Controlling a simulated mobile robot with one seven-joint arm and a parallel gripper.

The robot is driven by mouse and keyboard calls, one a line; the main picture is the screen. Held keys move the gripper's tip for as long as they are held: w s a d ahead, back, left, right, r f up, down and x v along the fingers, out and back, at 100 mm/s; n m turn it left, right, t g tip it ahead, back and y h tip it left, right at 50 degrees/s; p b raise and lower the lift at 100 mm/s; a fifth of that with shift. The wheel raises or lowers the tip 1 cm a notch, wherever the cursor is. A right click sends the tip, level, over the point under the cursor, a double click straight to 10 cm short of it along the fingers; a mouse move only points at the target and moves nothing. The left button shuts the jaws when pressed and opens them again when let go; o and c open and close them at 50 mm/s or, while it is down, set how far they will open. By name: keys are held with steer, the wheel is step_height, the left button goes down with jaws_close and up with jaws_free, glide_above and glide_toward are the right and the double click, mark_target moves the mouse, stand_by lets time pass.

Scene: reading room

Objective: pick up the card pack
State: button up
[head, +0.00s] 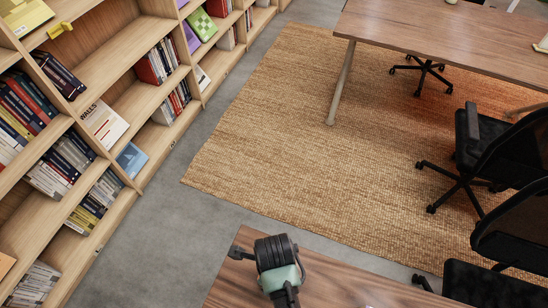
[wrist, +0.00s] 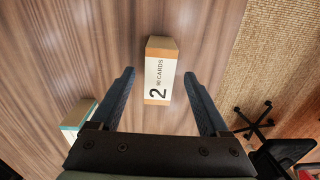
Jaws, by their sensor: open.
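The card pack (wrist: 158,72) is a white box with orange ends, printed "2" and "90 CARDS". It lies on the brown wooden table (wrist: 75,50) in the wrist view. My gripper (wrist: 158,74) is open, its two dark fingers apart to the left and right of the pack in the picture. No finger appears to touch the pack; the height gap is hard to tell. In the head view my arm's dark and green end (head: 278,268) is over the near table (head: 335,290); the pack is not visible there.
A white and teal box (wrist: 78,120) lies left of my left finger in the wrist view. Bookshelves (head: 130,105) line the left. A woven rug (head: 300,120), another table (head: 460,35) and black chairs (head: 495,150) stand beyond the near table. Grey floor (head: 170,220) is clear.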

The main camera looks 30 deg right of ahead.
steer(key=shift+f, duration=1.4)
jaws_close()
